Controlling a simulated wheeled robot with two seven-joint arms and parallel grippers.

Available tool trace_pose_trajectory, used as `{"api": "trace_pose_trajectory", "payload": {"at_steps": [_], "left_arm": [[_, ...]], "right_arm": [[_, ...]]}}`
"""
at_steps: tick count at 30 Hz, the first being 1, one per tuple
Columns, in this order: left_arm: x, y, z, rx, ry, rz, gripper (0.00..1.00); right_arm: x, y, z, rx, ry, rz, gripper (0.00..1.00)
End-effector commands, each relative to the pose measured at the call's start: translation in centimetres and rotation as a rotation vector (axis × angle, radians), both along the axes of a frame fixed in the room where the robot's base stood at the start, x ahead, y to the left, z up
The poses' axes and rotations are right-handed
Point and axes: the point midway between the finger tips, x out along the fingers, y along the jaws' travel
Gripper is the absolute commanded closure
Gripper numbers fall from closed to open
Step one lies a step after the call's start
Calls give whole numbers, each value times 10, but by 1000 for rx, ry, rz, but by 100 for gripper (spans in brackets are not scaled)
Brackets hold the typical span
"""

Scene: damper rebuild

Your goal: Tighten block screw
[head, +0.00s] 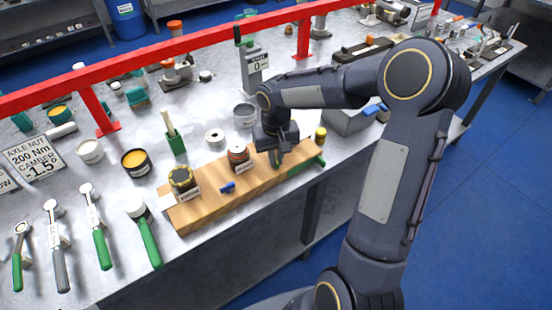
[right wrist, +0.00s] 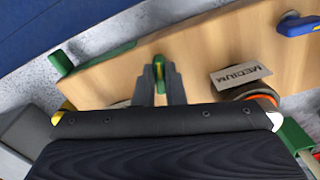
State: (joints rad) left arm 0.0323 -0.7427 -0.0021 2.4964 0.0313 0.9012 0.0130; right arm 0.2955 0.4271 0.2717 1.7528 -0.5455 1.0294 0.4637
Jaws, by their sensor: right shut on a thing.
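A long wooden block (head: 208,213) lies along the front edge of the metal bench. My right gripper (head: 277,158) is over its right part, pointing down. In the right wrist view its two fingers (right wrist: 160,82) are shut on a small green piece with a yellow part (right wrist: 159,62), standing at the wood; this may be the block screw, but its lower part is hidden. A green bar (head: 305,167) lies at the block's right end, and it also shows in the right wrist view (right wrist: 97,57). My left gripper is not in view.
A damper part labelled MEDIUM (right wrist: 240,76) stands beside the gripper. Another dark part (head: 182,179) and a blue piece (head: 228,187) are on the block. Several wrenches (head: 145,235) lie at left. A red rail (head: 200,43) crosses behind. A grey box (head: 350,121) stands right.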

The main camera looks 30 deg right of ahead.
Motion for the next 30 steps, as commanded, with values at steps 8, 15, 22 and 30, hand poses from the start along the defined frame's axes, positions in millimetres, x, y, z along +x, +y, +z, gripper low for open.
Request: {"api": "trace_pose_trajectory", "payload": {"at_steps": [8, 15, 22, 30], "left_arm": [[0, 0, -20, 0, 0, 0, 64], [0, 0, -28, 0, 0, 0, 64], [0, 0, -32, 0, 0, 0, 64], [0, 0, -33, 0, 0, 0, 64]], "right_arm": [[1, 1, -1, -1, -5, -254, 100], [1, 1, -1, 0, -3, -482, 100], [2, 2, 0, 0, -3, -701, 100], [2, 2, 1, 0, -4, -956, 100]]}}
